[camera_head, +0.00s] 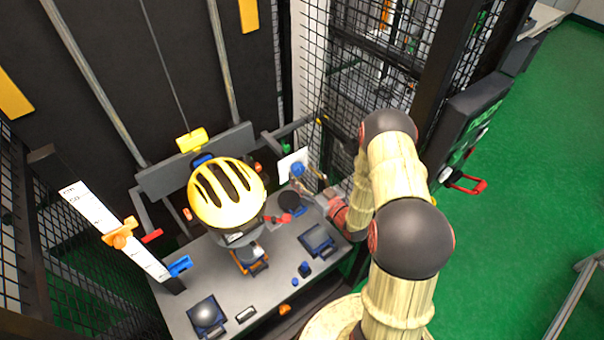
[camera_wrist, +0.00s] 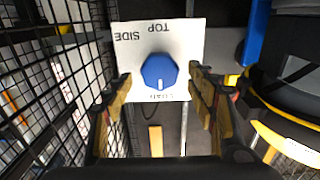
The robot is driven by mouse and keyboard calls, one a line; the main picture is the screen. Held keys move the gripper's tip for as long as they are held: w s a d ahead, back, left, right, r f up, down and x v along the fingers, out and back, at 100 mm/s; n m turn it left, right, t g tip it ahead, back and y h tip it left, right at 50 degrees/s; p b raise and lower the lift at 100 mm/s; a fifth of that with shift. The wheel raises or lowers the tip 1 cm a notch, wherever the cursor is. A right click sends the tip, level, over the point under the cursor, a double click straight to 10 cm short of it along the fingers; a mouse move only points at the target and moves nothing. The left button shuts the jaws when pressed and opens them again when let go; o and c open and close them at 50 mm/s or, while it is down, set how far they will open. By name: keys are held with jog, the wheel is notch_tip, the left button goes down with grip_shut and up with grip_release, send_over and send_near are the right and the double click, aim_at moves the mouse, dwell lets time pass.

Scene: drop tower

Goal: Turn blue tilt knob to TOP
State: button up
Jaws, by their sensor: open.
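The blue tilt knob (camera_wrist: 160,72) is on a white label plate (camera_wrist: 190,38) in the wrist view. TOP and SIDE read upside down along the plate's upper edge, with a partly unreadable label below the knob. The knob's white mark points down toward that lower label, away from TOP. My gripper (camera_wrist: 160,78) is open, one finger on each side of the knob in the picture, with visible gaps; contact is not seen. In the head view the knob (camera_head: 297,169) and plate (camera_head: 284,166) are at the table's back right, with my gripper close by.
A yellow helmet (camera_head: 227,195) stands left of the knob above the grey table (camera_head: 205,262). Black mesh (camera_wrist: 60,75) runs close to my gripper's left in the wrist view. A measuring scale (camera_head: 115,230) stands at the left. Green floor (camera_head: 500,240) is open at the right.

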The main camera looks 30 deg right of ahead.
jog(key=shift+w+a, duration=0.1)
jog(key=shift+w, duration=0.4)
jog(key=c, duration=1.1)
jog(key=shift+c, duration=0.2)
